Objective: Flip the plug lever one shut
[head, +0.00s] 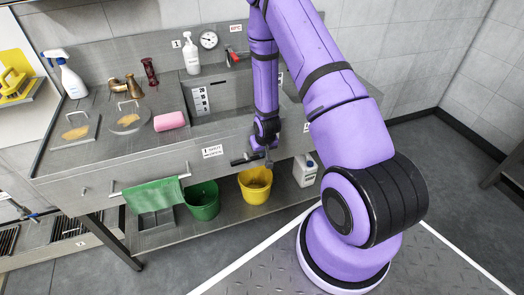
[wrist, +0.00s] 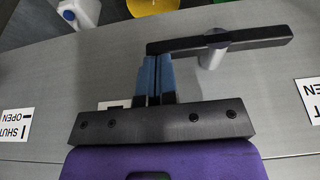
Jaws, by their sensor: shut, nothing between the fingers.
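The lever is a black bar on a round grey pivot at the steel front panel. In the head view the lever (head: 240,161) lies near level, just below and right of a white label marked 1 (head: 212,152). In the wrist view the lever (wrist: 258,40) runs across the top, with its pivot (wrist: 213,52) near the middle. My gripper (wrist: 156,60) is shut and empty, its blue fingertips close beside the bar's left end there. I cannot tell whether they touch. In the head view my gripper (head: 267,157) is at the lever's right end and partly hides it.
A yellow bucket (head: 255,185), a green bucket (head: 202,200) and a white jug (head: 305,170) stand on the shelf below. A green towel (head: 152,194) hangs on a rail to the left. Another open/shut label (wrist: 15,125) is at the wrist view's left.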

